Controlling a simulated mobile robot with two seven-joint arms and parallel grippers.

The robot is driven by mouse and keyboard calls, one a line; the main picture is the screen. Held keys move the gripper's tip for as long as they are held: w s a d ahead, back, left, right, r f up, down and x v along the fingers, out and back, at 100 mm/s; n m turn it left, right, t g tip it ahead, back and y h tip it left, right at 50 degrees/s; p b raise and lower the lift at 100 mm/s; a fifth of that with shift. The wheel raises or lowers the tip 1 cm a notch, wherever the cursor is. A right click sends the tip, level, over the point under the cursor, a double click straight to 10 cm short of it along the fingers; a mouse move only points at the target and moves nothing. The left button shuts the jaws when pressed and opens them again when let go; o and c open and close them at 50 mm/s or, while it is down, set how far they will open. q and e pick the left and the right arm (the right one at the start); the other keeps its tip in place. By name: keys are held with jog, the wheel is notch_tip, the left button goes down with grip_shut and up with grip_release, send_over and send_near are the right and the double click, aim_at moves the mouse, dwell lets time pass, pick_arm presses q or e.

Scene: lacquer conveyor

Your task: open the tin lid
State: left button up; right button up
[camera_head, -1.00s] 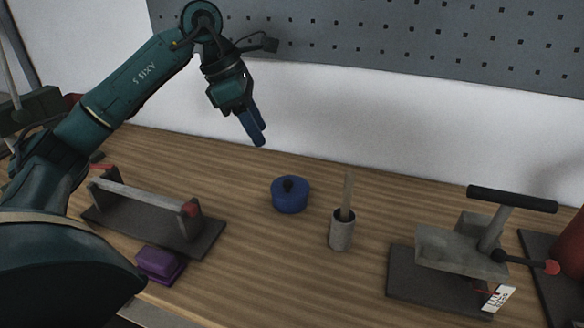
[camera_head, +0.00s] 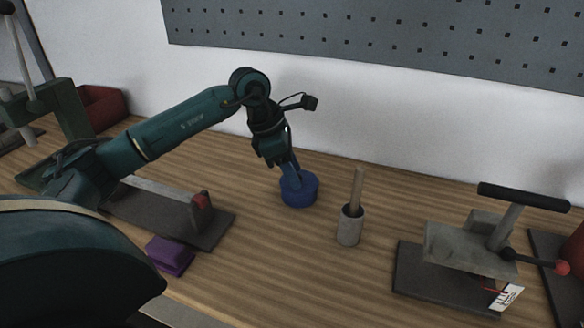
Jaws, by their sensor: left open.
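The blue round tin (camera_head: 302,194) stands on the wooden bench near the middle of the head view. Its dark lid knob is hidden now behind my gripper. My left gripper (camera_head: 292,182) is open, with its blue fingers pointing down at the top of the tin, around or just in front of where the knob is. I cannot tell whether the fingers touch the lid. The lid appears to sit on the tin. My right gripper is not in view.
A grey cup (camera_head: 349,229) with a wooden stick stands just right of the tin. A press-like fixture (camera_head: 460,250) is further right. A purple block (camera_head: 170,256) and a grey rail fixture (camera_head: 170,207) lie at left. A pegboard wall is behind.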

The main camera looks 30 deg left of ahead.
pick_arm(q)
grip_shut()
dwell(0.3)
dwell(0.5)
